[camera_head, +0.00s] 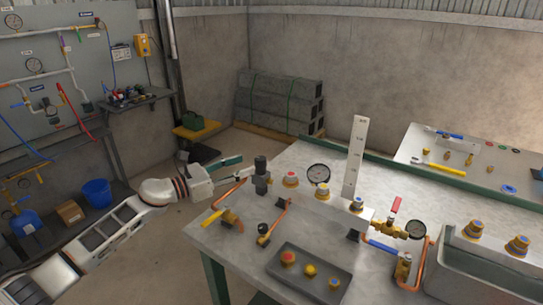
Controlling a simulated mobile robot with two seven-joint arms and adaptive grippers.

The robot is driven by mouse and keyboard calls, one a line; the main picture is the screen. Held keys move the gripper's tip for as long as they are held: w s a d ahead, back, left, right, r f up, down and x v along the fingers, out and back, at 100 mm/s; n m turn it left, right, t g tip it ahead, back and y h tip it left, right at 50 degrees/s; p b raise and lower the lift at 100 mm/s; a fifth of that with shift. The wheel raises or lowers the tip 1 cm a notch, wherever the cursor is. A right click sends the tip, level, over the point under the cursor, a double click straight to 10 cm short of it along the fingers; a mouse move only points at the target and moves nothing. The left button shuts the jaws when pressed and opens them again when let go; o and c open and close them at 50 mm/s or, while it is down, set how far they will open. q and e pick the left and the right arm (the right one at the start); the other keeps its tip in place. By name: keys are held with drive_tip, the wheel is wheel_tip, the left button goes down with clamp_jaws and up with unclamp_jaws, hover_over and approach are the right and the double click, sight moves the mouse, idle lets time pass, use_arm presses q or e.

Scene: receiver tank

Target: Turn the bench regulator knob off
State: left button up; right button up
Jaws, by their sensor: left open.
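The bench (330,262) is a light grey table with a green edge. A dark grey upright fitting with a knob-like top (261,164) stands at its far left edge, on a copper pipe; it appears to be the bench regulator, but I cannot read its setting. My left gripper (242,166) reaches in from the left beside this fitting. It is open, with its fingers pointing at the fitting, and looks apart from it. My right gripper is not in view.
A round gauge (318,173), a white upright scale (355,150) and brass fittings with red and blue handles stand on the bench. A shallow grey tray (309,272) lies in front. Stacked grey blocks (280,103) stand behind. Open floor lies left.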

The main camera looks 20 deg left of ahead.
sight(256, 161)
use_arm(q)
drive_tip(key=shift+w+d+r, duration=0.1)
drive_tip(key=shift+w+d, duration=0.3)
drive_tip(key=shift+w, duration=0.05)
drive_tip(key=x, duration=0.6)
drive_tip(key=shift+w+d+p, duration=0.15)
drive_tip(key=shift+p, duration=0.25)
drive_tip(key=c, duration=1.1)
